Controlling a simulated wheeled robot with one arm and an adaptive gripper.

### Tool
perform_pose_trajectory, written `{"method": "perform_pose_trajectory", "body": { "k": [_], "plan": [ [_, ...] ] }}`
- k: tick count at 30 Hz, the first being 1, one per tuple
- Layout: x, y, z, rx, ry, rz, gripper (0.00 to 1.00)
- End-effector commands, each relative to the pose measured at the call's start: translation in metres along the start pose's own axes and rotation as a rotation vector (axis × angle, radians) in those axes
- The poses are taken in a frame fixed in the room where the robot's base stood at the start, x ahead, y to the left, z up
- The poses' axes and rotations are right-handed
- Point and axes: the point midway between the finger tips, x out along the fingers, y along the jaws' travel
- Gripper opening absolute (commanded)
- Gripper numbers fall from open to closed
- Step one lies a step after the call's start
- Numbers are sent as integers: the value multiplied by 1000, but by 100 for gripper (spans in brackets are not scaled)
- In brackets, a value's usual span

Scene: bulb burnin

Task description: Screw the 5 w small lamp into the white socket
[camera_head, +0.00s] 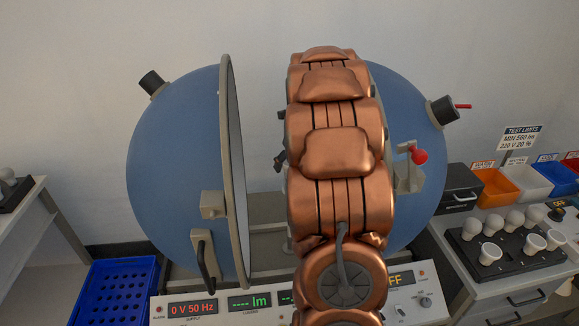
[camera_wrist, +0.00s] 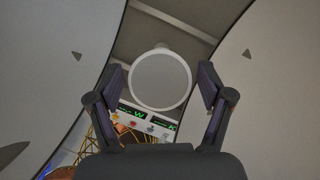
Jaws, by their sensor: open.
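My gripper (camera_wrist: 160,88) is open in the wrist view, inside the gap between the two sphere halves. A round pale disc with a lighter rim (camera_wrist: 160,80) shows between its fingers, with a visible gap on each side. It looks like a lamp's face, but I cannot tell whether it is the 5 W small lamp or whether it sits in a socket. The white socket cannot be made out. In the head view my copper arm hides most of the gripper and the middle of the gap. Several white lamps (camera_head: 490,254) stand on a black tray at the right.
The blue sphere's left half (camera_head: 175,165) and right half (camera_head: 412,110) stand close on both sides. A control panel (camera_head: 240,304) runs below, reading 0 V 50 Hz. A blue crate (camera_head: 112,290) is at lower left; coloured bins (camera_head: 497,190) are at right.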

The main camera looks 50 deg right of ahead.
Motion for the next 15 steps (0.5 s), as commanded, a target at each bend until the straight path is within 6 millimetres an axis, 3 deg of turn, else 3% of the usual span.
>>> {"method": "perform_pose_trajectory", "body": {
  "k": [15],
  "plan": [
    [2, -1, 1, -543, -3, 224, 79]
  ]
}}
